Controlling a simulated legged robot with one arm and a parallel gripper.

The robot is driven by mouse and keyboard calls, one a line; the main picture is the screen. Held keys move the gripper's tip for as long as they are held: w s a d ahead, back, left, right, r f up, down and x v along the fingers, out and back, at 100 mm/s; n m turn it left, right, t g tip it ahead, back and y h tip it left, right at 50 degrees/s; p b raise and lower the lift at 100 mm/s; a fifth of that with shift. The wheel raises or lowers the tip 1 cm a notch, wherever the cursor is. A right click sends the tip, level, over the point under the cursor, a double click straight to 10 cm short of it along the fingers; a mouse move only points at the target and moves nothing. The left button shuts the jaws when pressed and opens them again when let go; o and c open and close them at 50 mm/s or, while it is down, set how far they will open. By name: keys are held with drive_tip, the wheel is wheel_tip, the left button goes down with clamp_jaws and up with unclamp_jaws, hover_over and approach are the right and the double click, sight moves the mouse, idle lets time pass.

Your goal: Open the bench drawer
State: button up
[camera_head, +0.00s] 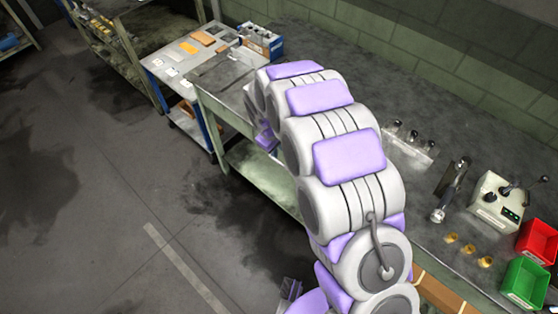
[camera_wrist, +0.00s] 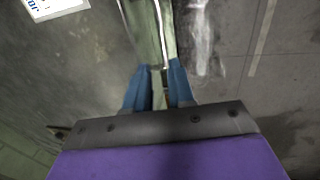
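The workbench (camera_head: 350,70) has a dark stained top and a pale green front and runs along the wall in the head view. My arm reaches over it and hides much of its front, so I cannot make out the drawer there. My gripper (camera_wrist: 159,67) has two blue fingers at the pale green front strip (camera_wrist: 146,35) in the wrist view. A thin metal bar (camera_wrist: 159,30), perhaps the drawer handle, runs up from between the fingertips. A narrow gap shows between the fingers. I cannot tell whether they touch the bar.
A lever control box (camera_head: 497,203), a red bin (camera_head: 538,243) and a green bin (camera_head: 525,283) stand at the bench's right. Small brass parts (camera_head: 468,250) lie near them. A blue-legged cart (camera_head: 165,65) stands beyond the bench's left end. The floor (camera_head: 90,200) at left is open.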

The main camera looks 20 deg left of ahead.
sight(278, 161)
drive_tip(key=f, duration=0.2)
drive_tip(key=f+b, duration=0.1)
drive_tip(key=f, duration=0.2)
drive_tip(key=w+f, duration=0.1)
drive_tip(key=f, duration=0.1)
drive_tip(key=shift+a+f+b, duration=0.35)
drive_tip(key=shift+f, duration=0.05)
drive_tip(key=shift+w+d+f, duration=0.15)
drive_tip(key=shift+d+f, duration=0.05)
drive_tip(key=shift+f, duration=0.2)
drive_tip(key=shift+d+r, duration=0.1)
drive_tip(key=shift+d, duration=0.2)
drive_tip(key=shift+c, duration=0.3)
drive_tip(key=shift+a, duration=0.3)
clamp_jaws()
